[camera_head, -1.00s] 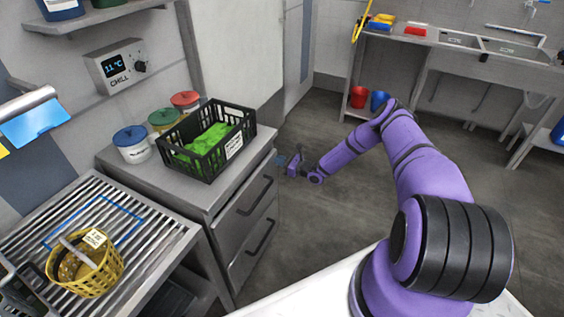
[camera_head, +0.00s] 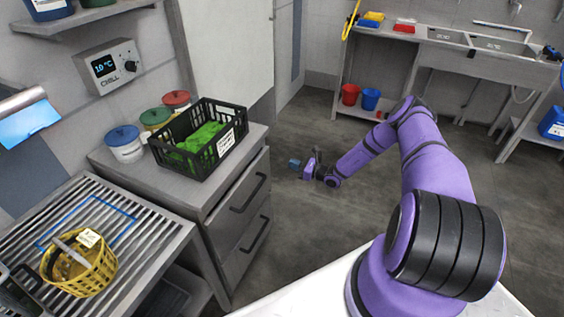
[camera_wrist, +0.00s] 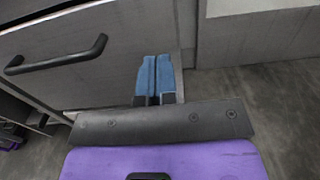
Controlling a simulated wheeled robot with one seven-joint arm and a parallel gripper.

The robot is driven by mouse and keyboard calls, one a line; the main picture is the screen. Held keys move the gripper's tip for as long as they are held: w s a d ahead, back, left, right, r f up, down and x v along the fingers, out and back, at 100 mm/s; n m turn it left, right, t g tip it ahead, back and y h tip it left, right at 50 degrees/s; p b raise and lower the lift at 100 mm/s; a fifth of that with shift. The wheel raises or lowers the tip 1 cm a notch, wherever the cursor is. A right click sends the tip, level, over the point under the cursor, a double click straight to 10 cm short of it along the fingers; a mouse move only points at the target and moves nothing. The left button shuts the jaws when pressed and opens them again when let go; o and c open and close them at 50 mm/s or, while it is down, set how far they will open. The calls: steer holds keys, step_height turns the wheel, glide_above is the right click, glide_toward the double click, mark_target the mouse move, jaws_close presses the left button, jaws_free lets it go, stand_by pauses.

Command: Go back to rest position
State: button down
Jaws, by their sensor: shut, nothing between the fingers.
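My gripper (camera_head: 295,163) is at the end of my purple arm, out over the floor to the right of the grey drawer cabinet. In the wrist view its two blue fingertips (camera_wrist: 155,76) are together with nothing between them. Behind them in that view is a grey drawer front with a black handle (camera_wrist: 57,55).
The drawer cabinet (camera_head: 232,200) also carries several lidded tubs (camera_head: 125,150). A yellow basket (camera_head: 80,265) sits on the slatted rack (camera_head: 130,222) at the left. A sink bench (camera_head: 450,50) with red and blue buckets (camera_head: 371,99) stands at the back. The floor between is clear.

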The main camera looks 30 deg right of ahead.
steer(key=s+a+r+n+g+h, duration=0.1)
steer(key=s+a+r+n+g, duration=0.5)
steer(key=r, duration=0.8)
steer(key=s+a+r+n+g+h, duration=0.1)
steer(key=s+a+r+n+g, duration=0.15)
steer(key=r+n, duration=0.85)
steer(key=s+a+r+n+g+h, duration=0.1)
steer(key=s+a+r+n+g, duration=0.3)
steer(key=r, duration=1.4)
steer(key=s+a+r+n+h, duration=0.3)
steer(key=s+r+n+h, duration=0.1)
steer(key=s+r, duration=1)
steer(key=s+r+n+t+h, duration=0.1)
steer(key=s+r+h, duration=0.1)
steer(key=s, duration=0.6)
steer(key=s+d+r+n+t+h, duration=0.1)
steer(key=s+r+n+t+h, duration=0.1)
steer(key=s, duration=0.7)
steer(key=shift+s+d+r, duration=0.15)
steer(key=shift+d+r, duration=0.05)
steer(key=shift+r, duration=0.1)
steer(key=shift+t, duration=0.25)
